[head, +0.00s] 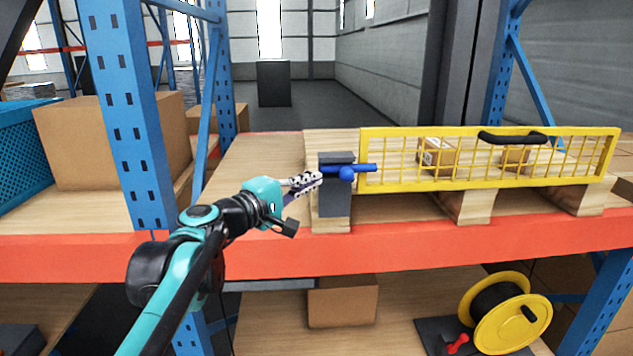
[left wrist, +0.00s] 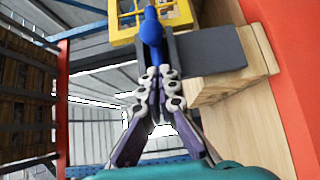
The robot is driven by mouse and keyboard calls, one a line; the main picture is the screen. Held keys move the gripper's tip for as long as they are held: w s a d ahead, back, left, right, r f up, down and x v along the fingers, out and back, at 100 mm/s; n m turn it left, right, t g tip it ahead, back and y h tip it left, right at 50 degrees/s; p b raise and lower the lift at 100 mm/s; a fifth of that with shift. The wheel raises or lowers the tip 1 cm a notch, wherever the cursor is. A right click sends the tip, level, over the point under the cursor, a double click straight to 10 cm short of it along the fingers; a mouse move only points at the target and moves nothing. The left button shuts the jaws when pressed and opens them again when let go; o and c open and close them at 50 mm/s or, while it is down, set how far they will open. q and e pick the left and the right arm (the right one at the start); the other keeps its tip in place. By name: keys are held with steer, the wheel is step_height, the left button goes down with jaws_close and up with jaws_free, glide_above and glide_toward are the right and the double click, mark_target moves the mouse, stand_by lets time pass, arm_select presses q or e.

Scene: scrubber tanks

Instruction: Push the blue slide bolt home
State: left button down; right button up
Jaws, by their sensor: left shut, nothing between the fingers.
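The blue slide bolt (head: 346,172) lies level in a dark grey bracket (head: 335,203) on a wooden post. Its right end overlaps the left edge of the yellow mesh gate (head: 362,185). A round blue knob sticks out of it. My left gripper (head: 316,178) is shut and empty, with its fingertips at the bolt's left end. In the left wrist view, the bolt (left wrist: 151,28) runs straight ahead of the closed fingertips (left wrist: 158,80). I cannot tell whether they touch it. My right gripper is not in view.
The gate stands along the orange-edged shelf (head: 420,246), with small boxes (head: 437,156) behind it. A blue upright (head: 125,110) and cardboard boxes (head: 85,145) stand at left. A yellow reel (head: 508,315) sits on the lower shelf.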

arm_select(q)
steer(key=shift+w+a+b+v, duration=0.25)
steer(key=shift+b+v, duration=0.9)
steer(key=shift+v, duration=4.2)
steer(key=s+f+m+g+y+b, duration=0.15)
steer(key=f+b, duration=0.25)
steer(key=f, duration=0.5)
steer(key=s+f+m+g+y+b, duration=0.1)
steer(key=s+f+b, duration=0.25)
steer(key=f, duration=0.55)
steer(key=s+f+m+g+y+b, duration=0.1)
steer(key=s+f+b, duration=0.1)
steer(key=f+b, duration=0.5)
steer(key=s+a+f+m+y+b, duration=0.1)
steer(key=s+a+f+y+b, duration=0.2)
steer(key=f, duration=1.3)
steer(key=s+a+f+m+g+y+b, duration=0.1)
steer(key=s+a+f+m+y+b, duration=0.1)
steer(key=s+a+f+b, duration=0.4)
steer(key=s+a+f+m+g+y+b, duration=0.1)
steer(key=s+a+f+y+b, duration=0.3)
steer(key=f+b, duration=0.7)
step_height(320, 180, down, 16)
steer(key=shift+s+a+r+m, duration=0.15)
steer(key=shift+a+m, duration=0.3)
steer(key=shift+m, duration=0.3)
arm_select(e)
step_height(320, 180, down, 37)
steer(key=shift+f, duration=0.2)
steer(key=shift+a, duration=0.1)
